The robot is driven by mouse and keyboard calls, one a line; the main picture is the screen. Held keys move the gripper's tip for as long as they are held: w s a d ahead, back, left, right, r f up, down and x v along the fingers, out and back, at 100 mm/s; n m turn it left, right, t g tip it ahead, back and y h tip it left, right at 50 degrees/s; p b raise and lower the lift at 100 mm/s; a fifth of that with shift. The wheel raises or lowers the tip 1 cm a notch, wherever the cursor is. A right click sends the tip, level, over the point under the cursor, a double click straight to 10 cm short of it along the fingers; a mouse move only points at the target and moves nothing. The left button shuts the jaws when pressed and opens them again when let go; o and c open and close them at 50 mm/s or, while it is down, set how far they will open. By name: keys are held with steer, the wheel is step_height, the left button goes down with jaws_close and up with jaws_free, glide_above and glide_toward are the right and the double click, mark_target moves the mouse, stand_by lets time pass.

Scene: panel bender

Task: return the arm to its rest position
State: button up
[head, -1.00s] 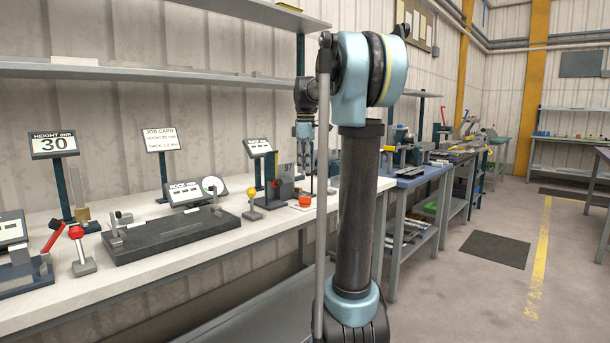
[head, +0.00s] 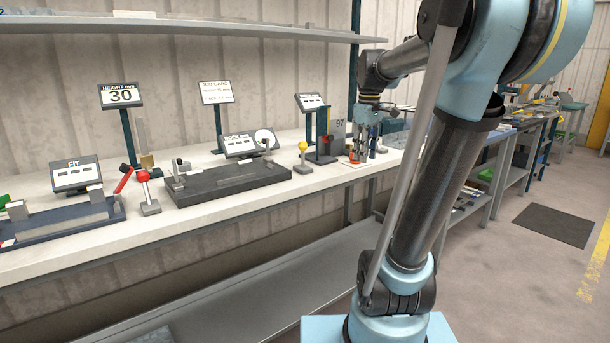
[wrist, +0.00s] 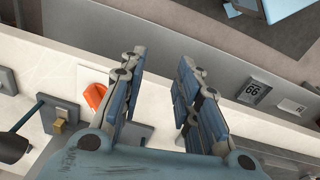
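My arm rises at the right of the head view and reaches across to the bench. My gripper (head: 362,157) points down at the bench top near its right part. In the wrist view my gripper (wrist: 163,62) has its two blue-grey fingers apart, with nothing between them. An orange object (wrist: 95,96) lies on the white bench beside the left finger in that view. In the head view the fingers partly hide the orange object. I cannot tell if the fingers touch the bench.
The white bench (head: 230,222) carries a dark fixture (head: 225,182), a yellow-knobbed lever (head: 303,158), a red-knobbed lever (head: 147,190) and a grey block marked 97 (head: 337,138). A shelf (head: 200,24) runs above. A lower shelf (head: 250,290) lies below. Open floor (head: 500,270) is at the right.

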steer(key=s+f+m+t, duration=0.1)
steer(key=s+f+m, duration=0.7)
steer(key=s+f, duration=1.2)
step_height(320, 180, down, 3)
steer(key=shift+s+r, duration=0.1)
steer(key=shift+s, duration=0.2)
steer(key=shift+w+f, duration=0.2)
steer(key=shift+w, duration=0.25)
